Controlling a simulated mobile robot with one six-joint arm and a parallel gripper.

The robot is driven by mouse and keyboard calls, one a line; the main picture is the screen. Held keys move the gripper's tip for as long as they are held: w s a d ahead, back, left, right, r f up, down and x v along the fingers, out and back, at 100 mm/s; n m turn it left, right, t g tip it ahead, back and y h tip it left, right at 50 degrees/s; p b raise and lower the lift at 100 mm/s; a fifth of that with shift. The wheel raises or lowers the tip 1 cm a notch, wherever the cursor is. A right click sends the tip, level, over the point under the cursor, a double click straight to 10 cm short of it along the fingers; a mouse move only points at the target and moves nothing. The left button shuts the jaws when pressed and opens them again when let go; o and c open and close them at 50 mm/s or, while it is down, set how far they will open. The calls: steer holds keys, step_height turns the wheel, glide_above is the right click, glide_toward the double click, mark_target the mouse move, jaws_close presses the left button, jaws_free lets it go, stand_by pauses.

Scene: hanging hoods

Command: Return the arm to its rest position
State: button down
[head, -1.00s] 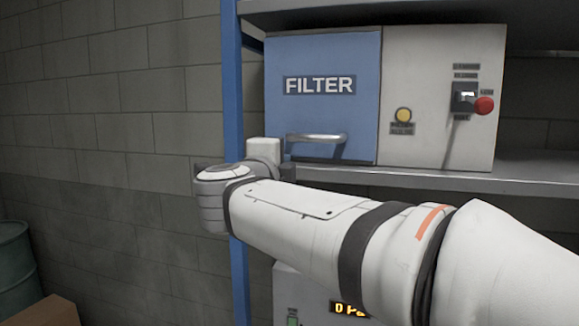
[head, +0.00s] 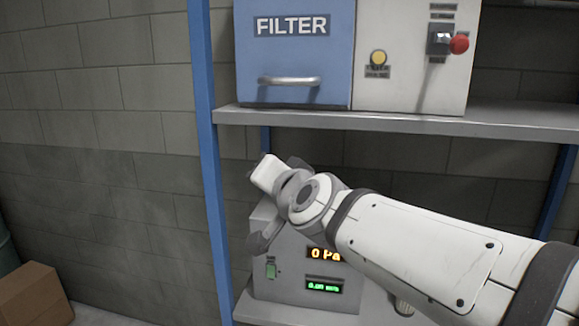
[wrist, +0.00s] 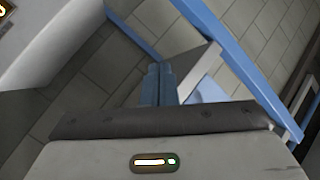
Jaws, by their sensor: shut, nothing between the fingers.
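My arm shows in the head view, reaching in from the lower right, with its bent wrist in front of the lower shelf bay. My gripper (wrist: 158,82) shows in the wrist view as two narrow blue-grey fingers side by side, closed together with nothing between them. In the head view I cannot make out the fingertips. My wrist covers part of a grey display box (head: 285,285) on the lower shelf.
A blue-posted rack (head: 205,150) carries the blue FILTER cabinet (head: 290,55) and a pale panel (head: 410,75) with a red knob on its upper shelf (head: 400,122). A cardboard box (head: 35,295) stands at lower left.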

steer(key=s+d+f+n+g+h, duration=0.2)
steer(key=s+d+f+g, duration=0.3)
steer(key=s+d+f, duration=0.4)
steer(key=s+d+f+n+g+h, duration=0.2)
steer(key=s+d+f+g+h, duration=0.2)
steer(key=s+d+f, duration=0.5)
step_height(320, 180, down, 7)
steer(key=shift+s+d+r+g, duration=0.2)
steer(key=shift+s+d+g, duration=0.1)
steer(key=shift+g, duration=0.9)
